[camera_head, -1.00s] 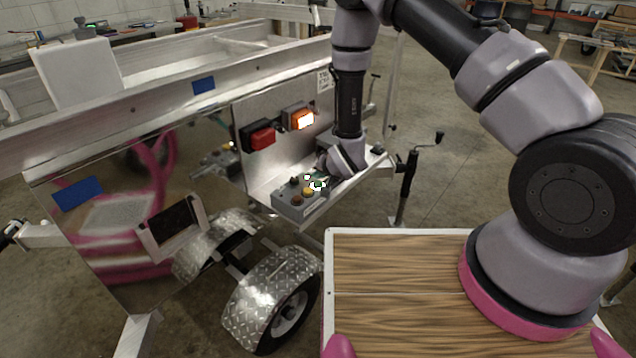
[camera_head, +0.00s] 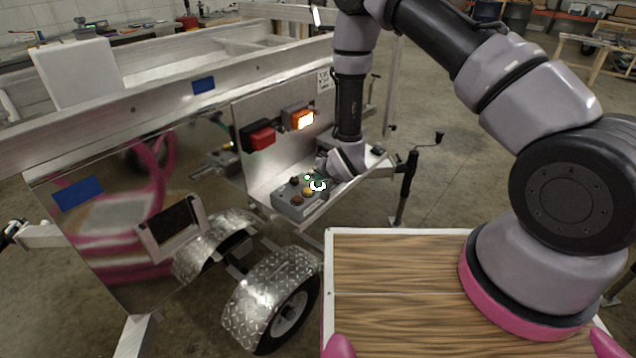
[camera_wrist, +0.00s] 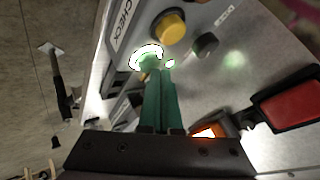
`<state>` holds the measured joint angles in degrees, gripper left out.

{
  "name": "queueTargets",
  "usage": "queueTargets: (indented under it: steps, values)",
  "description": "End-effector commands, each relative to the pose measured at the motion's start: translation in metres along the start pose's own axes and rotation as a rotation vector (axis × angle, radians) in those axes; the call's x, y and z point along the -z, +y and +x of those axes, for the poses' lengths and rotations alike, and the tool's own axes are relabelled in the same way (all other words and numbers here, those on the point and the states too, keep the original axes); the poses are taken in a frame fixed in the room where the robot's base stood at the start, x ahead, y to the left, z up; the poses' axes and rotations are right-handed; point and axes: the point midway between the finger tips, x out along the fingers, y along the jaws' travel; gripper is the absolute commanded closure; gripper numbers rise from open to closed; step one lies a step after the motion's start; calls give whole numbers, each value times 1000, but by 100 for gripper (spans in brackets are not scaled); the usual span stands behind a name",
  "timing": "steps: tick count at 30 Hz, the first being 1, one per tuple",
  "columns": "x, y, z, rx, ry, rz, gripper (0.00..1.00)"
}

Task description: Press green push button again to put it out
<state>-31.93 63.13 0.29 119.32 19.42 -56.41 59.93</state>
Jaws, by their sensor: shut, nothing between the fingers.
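The grey control box (camera_head: 291,207) sits on the trailer's metal shelf. The green push button (camera_wrist: 146,58) glows brightly, washed out to white, at the box's edge near the "CHECK" label. My gripper (camera_wrist: 161,72) has green fingers, closed together and empty. In the wrist view its tips lie over the lower edge of the glowing button; I cannot tell whether they touch it. In the head view the gripper (camera_head: 319,180) is right above the box's right end.
A lit orange lamp (camera_head: 302,120) and a red lamp (camera_head: 262,138) are mounted on the upright metal panel behind the box. A crank jack (camera_head: 408,185) stands right of the shelf. A diamond-plate fender (camera_head: 258,297) lies below it.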

Motion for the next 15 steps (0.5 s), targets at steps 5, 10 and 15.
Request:
queueTargets:
  steps: [5,10,15]
  values:
    - [-1,1,1,0,0,0,100]
    - [-2,1,2,0,0,0,100]
    - [-3,2,4,0,0,0,100]
